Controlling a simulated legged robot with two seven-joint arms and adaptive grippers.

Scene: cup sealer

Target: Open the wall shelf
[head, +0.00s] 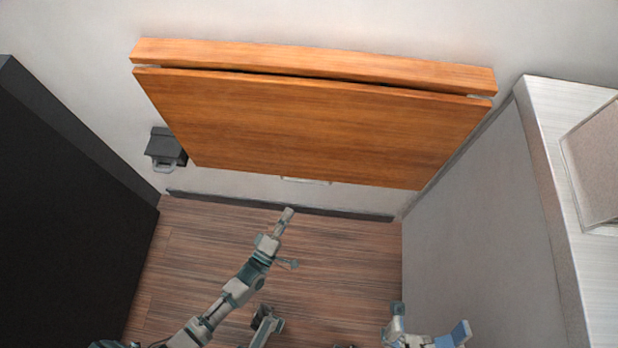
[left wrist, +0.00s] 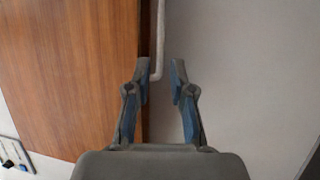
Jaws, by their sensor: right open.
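The wall shelf (head: 310,125) is a wooden panel hanging down from a wooden ledge on the back wall. A thin pale handle (head: 305,181) sits at the panel's lower edge. My left gripper (head: 287,214) is just below the handle in the head view. In the left wrist view my left gripper (left wrist: 161,66) is open, and the bent end of the handle (left wrist: 158,45) shows between its fingertips, beside the panel edge (left wrist: 80,70). I cannot tell whether the fingers touch the handle. My right gripper (head: 430,322) is open and empty at the bottom right, away from the shelf.
A dark cabinet (head: 65,210) stands at the left and a light counter (head: 560,170) at the right. A small black box (head: 165,146) is on the wall left of the panel.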

